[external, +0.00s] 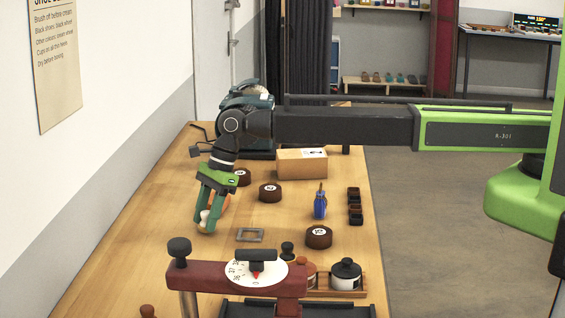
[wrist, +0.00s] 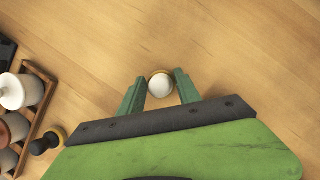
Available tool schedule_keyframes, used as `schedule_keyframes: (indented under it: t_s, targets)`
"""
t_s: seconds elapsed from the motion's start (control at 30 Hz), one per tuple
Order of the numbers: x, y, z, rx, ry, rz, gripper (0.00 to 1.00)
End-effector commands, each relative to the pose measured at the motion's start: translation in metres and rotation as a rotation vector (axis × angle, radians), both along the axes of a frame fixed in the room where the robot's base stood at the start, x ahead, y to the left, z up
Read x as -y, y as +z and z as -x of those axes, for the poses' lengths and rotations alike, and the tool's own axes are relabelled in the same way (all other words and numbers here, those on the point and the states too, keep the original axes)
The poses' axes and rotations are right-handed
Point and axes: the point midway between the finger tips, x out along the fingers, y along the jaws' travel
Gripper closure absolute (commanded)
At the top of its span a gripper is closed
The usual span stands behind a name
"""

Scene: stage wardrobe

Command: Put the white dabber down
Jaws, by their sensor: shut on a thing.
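The white dabber (wrist: 160,86) is between the two fingers of my gripper (wrist: 160,92) in the wrist view. It shows a round white top with a tan rim around it. In the external view my green gripper (external: 208,218) points down over the left part of the wooden table (external: 165,225). The dabber shows there as a small pale shape (external: 204,214) between the fingertips, partly hidden by the fingers. My gripper is shut on it. I cannot tell whether its bottom touches the table.
Round brown tins (external: 319,237) and a cardboard box (external: 302,164) stand to the right. A grey metal frame (external: 250,235) lies nearby. A red press with a dial (external: 235,278) stands in front. A wooden rack (wrist: 38,112) holds jars, with a black-handled dabber (wrist: 47,142) beside it.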

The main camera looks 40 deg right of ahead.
Motion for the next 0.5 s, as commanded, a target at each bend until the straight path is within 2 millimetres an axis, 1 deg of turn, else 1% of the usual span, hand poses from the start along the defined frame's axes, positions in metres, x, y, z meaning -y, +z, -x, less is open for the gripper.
schedule_keyframes:
  t_s: [0.03, 0.2, 0.37, 0.4, 0.5]
  targets:
    - [0.0001, -0.01, -0.0001, 0.0, 0.0, 0.0, 1.0]
    - [0.0002, -0.0051, -0.0001, 0.0, 0.0, 0.0, 1.0]
    - [0.0002, -0.0096, -0.0001, 0.0, 0.0, 0.0, 1.0]
    - [0.0002, -0.0089, -0.0001, 0.0, 0.0, 0.0, 0.57]
    - [0.0002, -0.0081, -0.0001, 0.0, 0.0, 0.0, 0.44]
